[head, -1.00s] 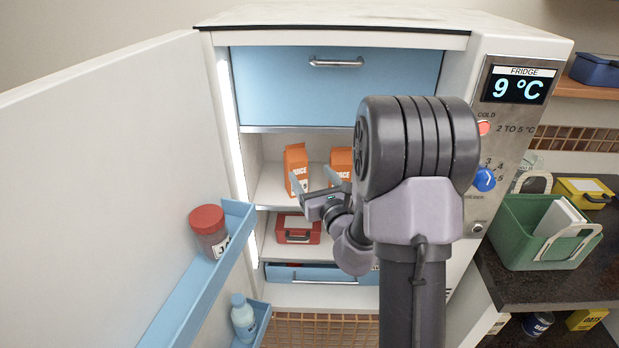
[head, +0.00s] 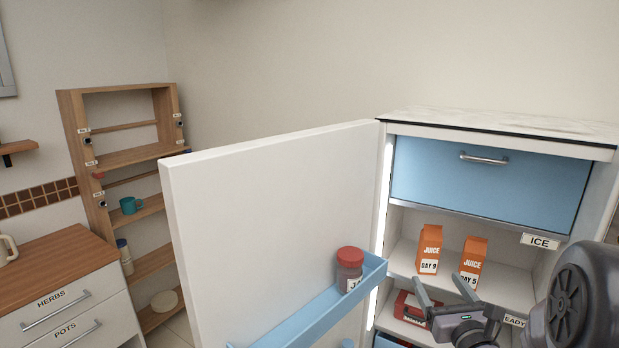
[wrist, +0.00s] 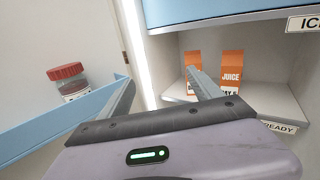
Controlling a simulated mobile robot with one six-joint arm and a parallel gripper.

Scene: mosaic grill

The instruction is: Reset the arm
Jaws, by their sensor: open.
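My gripper (head: 446,300) is open and empty in front of the fridge's shelves, at the lower right of the head view. Its two fingers are spread wide in the wrist view (wrist: 165,88). Two orange juice cartons stand upright on the fridge's upper shelf (head: 405,262). The left carton (head: 429,249) is labelled DAY 9; the right carton (head: 473,262) is labelled DAY 5. In the wrist view, my right finger overlaps the left carton (wrist: 192,58), and the right carton (wrist: 232,72) stands just beyond it. My forearm is at the right edge.
The fridge door (head: 270,230) is open to the left, with a red-lidded jar (head: 350,270) in its blue bin (head: 310,318). A red box (head: 412,308) sits on the lower shelf. A blue ICE drawer (head: 488,188) is above. A wooden shelf unit (head: 125,157) and drawers (head: 65,315) stand left.

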